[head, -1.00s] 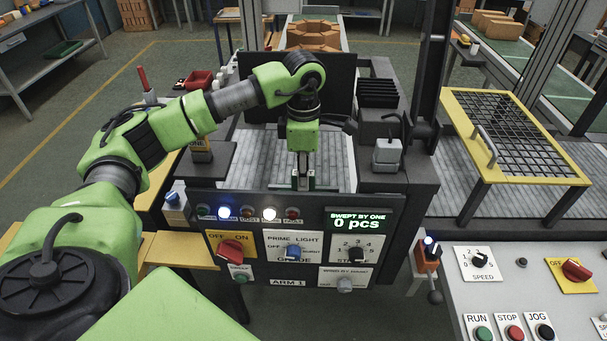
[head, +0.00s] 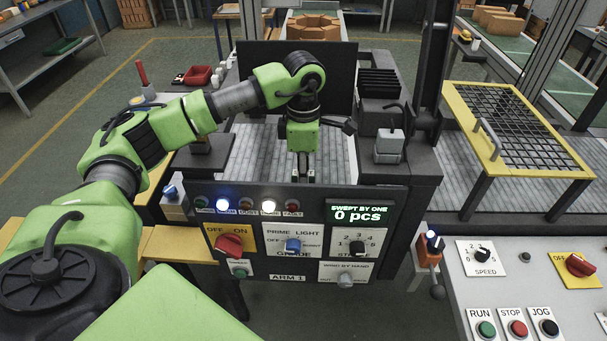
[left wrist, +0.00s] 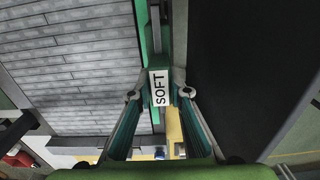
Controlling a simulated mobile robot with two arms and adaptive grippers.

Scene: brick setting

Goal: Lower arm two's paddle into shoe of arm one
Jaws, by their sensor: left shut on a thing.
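My left gripper (head: 304,178) points down over the grey slatted bed (head: 254,153), just behind the ARM 1 panel (head: 289,277). In the left wrist view its two teal fingers (left wrist: 159,98) are closed on a narrow paddle with a white SOFT label (left wrist: 159,88). A green-edged upright strip runs on beyond the label. The panel's top edge hides the lowest part of the fingers and paddle in the head view. I cannot make out the shoe, or whether the paddle touches it. My right gripper is not in view.
A dark upright plate (head: 341,85) stands behind the gripper. A grey block with a handle (head: 389,146) stands at the bed's right. A yellow-framed mesh guard (head: 515,125) and a control desk (head: 505,265) lie farther right. The display (head: 358,215) reads 0 pcs.

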